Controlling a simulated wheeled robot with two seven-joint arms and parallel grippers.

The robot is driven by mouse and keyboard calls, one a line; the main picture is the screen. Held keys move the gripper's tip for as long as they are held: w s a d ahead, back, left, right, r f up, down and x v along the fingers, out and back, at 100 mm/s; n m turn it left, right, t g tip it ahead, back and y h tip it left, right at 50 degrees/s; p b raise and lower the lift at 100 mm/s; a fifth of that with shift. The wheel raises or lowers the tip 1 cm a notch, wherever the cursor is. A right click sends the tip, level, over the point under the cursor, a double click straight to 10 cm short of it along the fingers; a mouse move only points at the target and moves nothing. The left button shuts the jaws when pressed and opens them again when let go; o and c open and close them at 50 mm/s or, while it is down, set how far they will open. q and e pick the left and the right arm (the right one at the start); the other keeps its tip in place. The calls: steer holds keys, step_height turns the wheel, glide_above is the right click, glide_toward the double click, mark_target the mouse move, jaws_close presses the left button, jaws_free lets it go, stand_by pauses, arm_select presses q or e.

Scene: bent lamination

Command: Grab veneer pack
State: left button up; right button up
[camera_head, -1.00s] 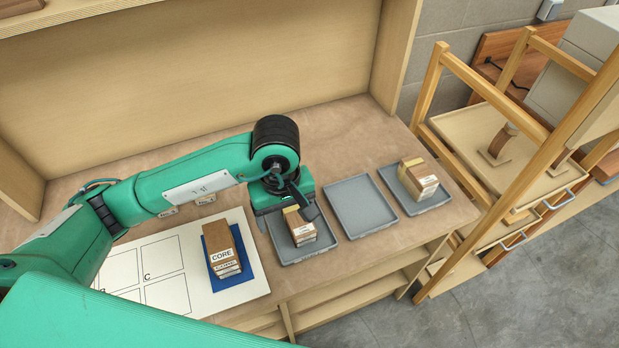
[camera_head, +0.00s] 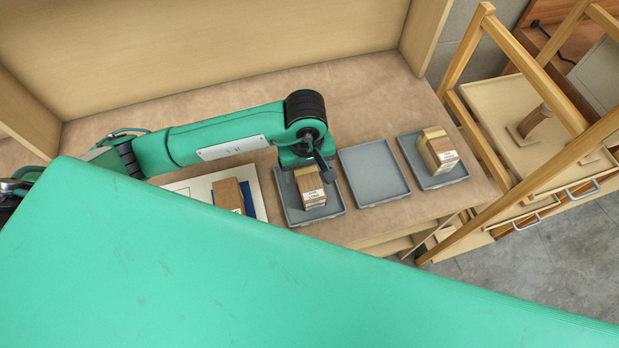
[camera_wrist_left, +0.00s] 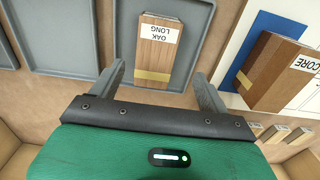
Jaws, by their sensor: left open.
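A wood veneer pack (camera_head: 311,188) with a tan band stands on a grey tray (camera_head: 335,211). In the left wrist view the pack (camera_wrist_left: 153,52) has a white label reading OAK LONG. My left gripper (camera_head: 316,168) is above the back of this tray. In the left wrist view its fingers (camera_wrist_left: 160,78) are spread, one on each side of the pack's banded end, with nothing held. I cannot tell how high the fingers are above it. My right gripper is not in view.
A CORE block (camera_wrist_left: 280,70) lies on a blue mat (camera_wrist_left: 245,72) beside the tray. An empty grey tray (camera_head: 372,172) and another tray (camera_head: 455,178) with a banded pack (camera_head: 437,150) are to the right. A wooden rack (camera_head: 490,130) stands further right. A green surface covers the lower foreground.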

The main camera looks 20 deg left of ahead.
mark_target(311, 186)
arm_select(q)
steer(key=shift+f, duration=0.25)
steer(key=f+p, duration=0.1)
steer(key=d+f+p, duration=0.1)
steer(key=f+p, duration=0.1)
steer(key=f, duration=0.1)
steer(key=shift+s+d, duration=0.15)
steer(key=shift+s, duration=0.2)
steer(key=shift+f, duration=0.6)
steer(key=c, duration=1.1)
steer(key=shift+w, duration=0.1)
